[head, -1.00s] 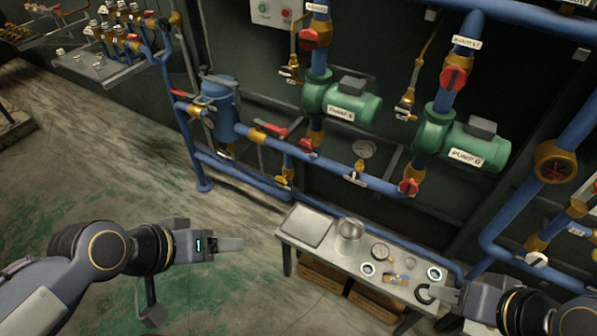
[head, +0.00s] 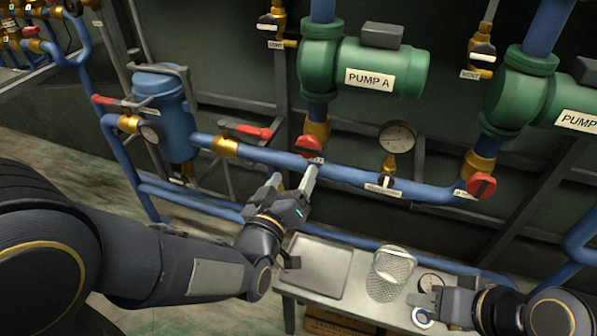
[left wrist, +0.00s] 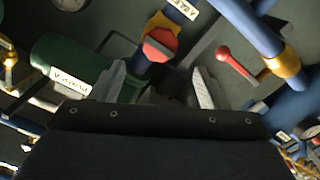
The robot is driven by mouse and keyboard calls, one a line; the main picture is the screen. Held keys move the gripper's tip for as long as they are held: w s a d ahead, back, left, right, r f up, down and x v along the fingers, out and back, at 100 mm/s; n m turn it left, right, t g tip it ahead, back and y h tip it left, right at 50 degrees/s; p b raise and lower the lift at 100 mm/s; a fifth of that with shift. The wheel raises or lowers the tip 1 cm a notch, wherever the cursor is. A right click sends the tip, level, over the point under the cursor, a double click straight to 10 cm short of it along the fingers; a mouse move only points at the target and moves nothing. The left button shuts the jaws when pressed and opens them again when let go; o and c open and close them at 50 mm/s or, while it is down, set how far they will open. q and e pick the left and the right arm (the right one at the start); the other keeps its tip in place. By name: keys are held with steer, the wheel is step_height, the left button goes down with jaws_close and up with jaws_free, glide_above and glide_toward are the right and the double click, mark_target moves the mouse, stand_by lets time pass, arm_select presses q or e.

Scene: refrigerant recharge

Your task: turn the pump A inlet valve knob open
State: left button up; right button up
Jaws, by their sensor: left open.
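The pump A inlet valve knob (head: 308,146) is red and sits on a brass valve body under the green pump A (head: 380,68), where the riser meets the blue pipe. My left gripper (head: 293,176) is open and empty, just below and left of the knob, its fingers pointing up toward it. In the left wrist view the red knob (left wrist: 160,44) lies ahead, between the two open fingers (left wrist: 158,84) and beyond their tips. No contact shows. My right gripper (head: 427,297) is low at the right over the bench; its jaw state is unclear.
A red-handled lever valve (head: 250,131) is on the pipe left of the knob. A gauge (head: 397,137) and another red knob (head: 481,186) are to its right. The bench (head: 360,301) below holds a tray (head: 318,266) and a mesh cup (head: 389,275).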

mark_target(307, 150)
arm_select(q)
steer(key=x, duration=0.8)
steer(key=shift+w+p, duration=0.25)
steer(key=shift+p, duration=0.1)
steer(key=shift+c, duration=0.2)
steer(key=c, duration=0.9)
steer(key=shift+f+n+b, duration=0.25)
steer(key=shift+n+b, duration=0.55)
steer(key=shift+b, duration=0.2)
steer(key=shift+n+b, duration=1.15)
steer(key=shift+n, duration=0.05)
steer(key=shift+s+r+n, duration=0.1)
steer(key=shift+n, duration=0.2)
steer(key=shift+c, duration=0.3)
